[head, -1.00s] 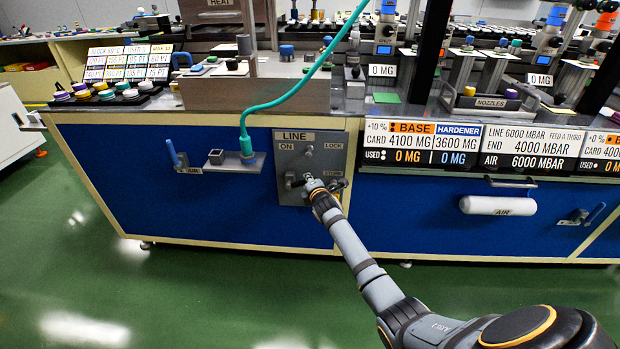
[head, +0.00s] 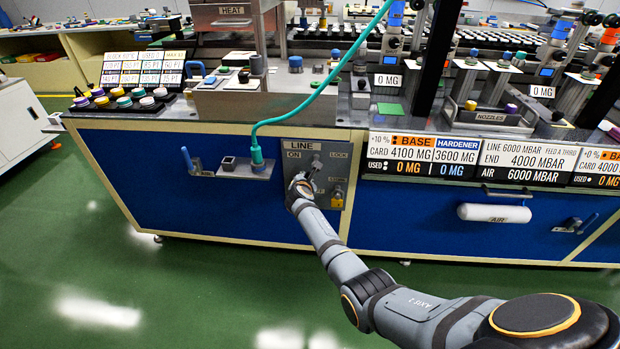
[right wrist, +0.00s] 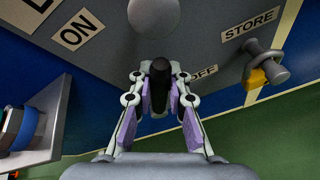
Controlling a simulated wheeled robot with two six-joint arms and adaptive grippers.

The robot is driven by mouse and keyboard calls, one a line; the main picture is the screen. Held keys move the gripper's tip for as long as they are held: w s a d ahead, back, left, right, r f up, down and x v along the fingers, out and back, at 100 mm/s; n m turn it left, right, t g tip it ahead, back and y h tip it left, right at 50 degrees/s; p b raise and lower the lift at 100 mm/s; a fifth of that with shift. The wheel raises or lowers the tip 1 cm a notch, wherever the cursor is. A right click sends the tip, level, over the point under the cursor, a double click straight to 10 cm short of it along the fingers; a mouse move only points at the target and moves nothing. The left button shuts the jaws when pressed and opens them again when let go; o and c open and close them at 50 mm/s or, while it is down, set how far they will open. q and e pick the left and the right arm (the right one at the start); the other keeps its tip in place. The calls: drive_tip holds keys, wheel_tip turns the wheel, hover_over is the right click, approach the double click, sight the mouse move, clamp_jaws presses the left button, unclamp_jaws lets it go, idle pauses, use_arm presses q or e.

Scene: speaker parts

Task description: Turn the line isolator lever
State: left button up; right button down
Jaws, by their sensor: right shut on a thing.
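The line isolator lever (head: 316,166) is on the grey LINE panel (head: 331,165), whose labels read ON, LOCK, OFF and STORE. My right gripper (head: 304,184) is at the lever, low on the panel. In the right wrist view, the purple-padded fingers of my right gripper (right wrist: 161,90) are shut on the lever's dark end (right wrist: 160,70). The lever's round grey hub (right wrist: 153,14) is above it. The OFF label is just right of the lever end, partly hidden by a finger. ON is at upper left. My left gripper is not in view.
A yellow piece (right wrist: 258,78) hangs on the grey peg under STORE, right of my gripper. A small shelf (head: 238,169) with a teal hose connector (head: 257,160) sticks out left of the panel. A blue AIR handle (head: 188,159) is farther left. The green floor in front is clear.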

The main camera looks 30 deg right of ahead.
drive_tip(key=shift+w+a+r+n+h, duration=0.15)
drive_tip(key=shift+w+a+n+h, duration=0.2)
drive_tip(key=shift+a+n, duration=0.2)
drive_tip(key=shift+w+a+n+g+h+b, duration=0.1)
drive_tip(key=shift+a+n+g+h+b, duration=0.15)
drive_tip(key=shift+g+b, duration=0.1)
drive_tip(key=shift+w+a+r+n+h+b, duration=0.15)
drive_tip(key=shift+w+a+n+h+b, duration=0.15)
drive_tip(key=shift+a+n+h+b, duration=0.25)
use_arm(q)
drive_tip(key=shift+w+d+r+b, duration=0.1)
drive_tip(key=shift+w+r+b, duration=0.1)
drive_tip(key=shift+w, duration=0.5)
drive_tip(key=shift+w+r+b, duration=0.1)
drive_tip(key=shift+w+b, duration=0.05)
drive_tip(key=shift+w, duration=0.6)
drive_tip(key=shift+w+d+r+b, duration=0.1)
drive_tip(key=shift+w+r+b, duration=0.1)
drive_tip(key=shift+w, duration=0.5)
use_arm(e)
drive_tip(key=shift+w+a+r+n+g+h, duration=0.2)
drive_tip(key=shift+a+n+g+h, duration=0.1)
drive_tip(key=shift+n, duration=0.25)
drive_tip(key=c, duration=1.3)
unclamp_jaws()
